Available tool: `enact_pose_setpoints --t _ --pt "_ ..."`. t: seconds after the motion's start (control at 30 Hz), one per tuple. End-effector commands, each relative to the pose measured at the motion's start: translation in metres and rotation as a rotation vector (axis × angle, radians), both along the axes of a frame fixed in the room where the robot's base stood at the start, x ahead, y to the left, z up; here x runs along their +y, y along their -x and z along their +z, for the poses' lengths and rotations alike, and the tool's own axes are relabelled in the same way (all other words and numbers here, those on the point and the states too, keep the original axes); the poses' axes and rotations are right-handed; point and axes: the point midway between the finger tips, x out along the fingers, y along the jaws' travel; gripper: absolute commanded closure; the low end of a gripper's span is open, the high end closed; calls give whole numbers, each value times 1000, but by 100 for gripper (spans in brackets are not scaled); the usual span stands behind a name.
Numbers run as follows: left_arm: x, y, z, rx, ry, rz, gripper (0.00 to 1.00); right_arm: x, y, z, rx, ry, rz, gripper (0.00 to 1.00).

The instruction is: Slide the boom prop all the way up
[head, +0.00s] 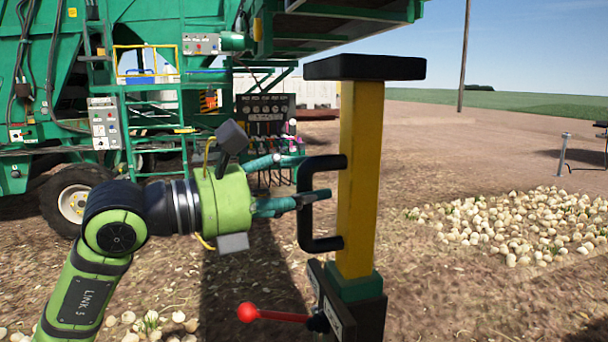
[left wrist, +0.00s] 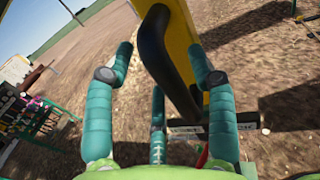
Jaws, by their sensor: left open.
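The boom prop is a yellow upright post (head: 358,170) with a flat black pad (head: 364,68) on top. Its lower end sits in a green and black sleeve (head: 354,290). A black D-shaped handle (head: 305,215) is fixed to the post's left side. My left gripper (head: 312,177) is open, at the handle's upper half. In the left wrist view, the black handle (left wrist: 160,48) lies between the spread fingers, with the yellow post (left wrist: 184,28) beyond it. No clear finger contact shows. My right gripper is out of view.
A lever with a red knob (head: 248,312) juts left from the sleeve, below my left gripper. The green machine (head: 160,110) fills the back left, with its boom (head: 345,22) overhead. Onions (head: 520,225) lie on the ground at right.

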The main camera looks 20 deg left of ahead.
Motion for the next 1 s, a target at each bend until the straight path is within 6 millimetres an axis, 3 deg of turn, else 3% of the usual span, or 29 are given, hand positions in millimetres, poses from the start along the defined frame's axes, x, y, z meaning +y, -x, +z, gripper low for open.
enact_pose_setpoints --t 0.33,0.37,0.4,0.5,0.77,0.87,1.0 --pt "-5 -4 -1 -1 1 -1 44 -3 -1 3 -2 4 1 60" --pt "-5 -4 -1 -1 1 -1 52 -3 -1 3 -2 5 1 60" --pt "-5 -4 -1 -1 1 -1 68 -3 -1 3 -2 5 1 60" --pt "-5 -4 -1 -1 1 -1 100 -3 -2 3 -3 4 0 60" --pt "-5 -4 4 -1 0 -1 100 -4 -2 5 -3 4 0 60" --pt "-5 -4 15 -4 1 -1 100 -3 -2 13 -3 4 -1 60" --pt "-4 -4 46 -9 6 1 100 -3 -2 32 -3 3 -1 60"
